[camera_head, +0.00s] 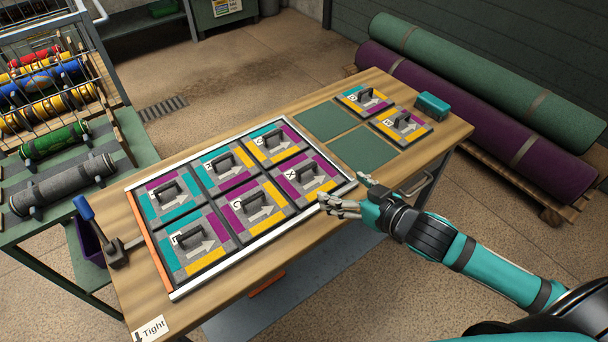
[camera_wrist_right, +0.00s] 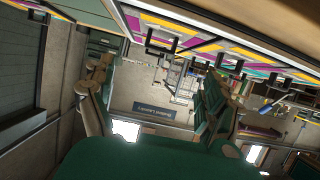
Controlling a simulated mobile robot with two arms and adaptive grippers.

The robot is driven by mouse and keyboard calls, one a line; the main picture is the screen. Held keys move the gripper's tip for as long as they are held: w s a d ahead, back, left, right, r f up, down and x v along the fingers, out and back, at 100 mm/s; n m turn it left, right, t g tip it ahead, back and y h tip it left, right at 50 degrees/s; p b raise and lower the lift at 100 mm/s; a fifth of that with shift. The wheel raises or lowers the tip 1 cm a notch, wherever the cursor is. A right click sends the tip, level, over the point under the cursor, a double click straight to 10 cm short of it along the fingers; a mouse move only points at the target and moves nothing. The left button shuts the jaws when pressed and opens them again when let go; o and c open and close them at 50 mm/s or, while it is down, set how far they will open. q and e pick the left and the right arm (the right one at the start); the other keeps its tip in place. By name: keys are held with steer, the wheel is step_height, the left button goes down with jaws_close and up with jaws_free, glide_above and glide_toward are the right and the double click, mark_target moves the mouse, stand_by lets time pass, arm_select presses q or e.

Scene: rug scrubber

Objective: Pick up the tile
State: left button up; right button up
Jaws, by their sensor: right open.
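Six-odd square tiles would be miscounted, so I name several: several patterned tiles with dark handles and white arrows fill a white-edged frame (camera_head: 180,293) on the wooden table. One of them is the near-right tile marked X (camera_head: 318,186). Two more tiles, one marked D (camera_head: 352,106) and another beside it (camera_head: 414,134), sit at the table's far right. My right gripper (camera_head: 344,194) is open and empty by the frame's right front edge, close to the X tile. In the right wrist view, tile handles (camera_wrist_right: 160,47) show along the top. My left gripper is out of view.
Two bare green squares (camera_head: 324,121) lie between the frame and the two separate tiles. A teal block (camera_head: 433,105) stands near the far right corner. Rolled rugs (camera_head: 490,75) lie beyond the table.

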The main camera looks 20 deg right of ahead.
mark_target(309, 169)
steer(key=x, duration=0.9)
steer(key=shift+p+x, duration=0.5)
steer(key=shift+x, duration=2.3)
steer(key=shift+r, duration=0.2)
steer(key=shift+c, duration=0.2)
steer(key=c, duration=1.5)
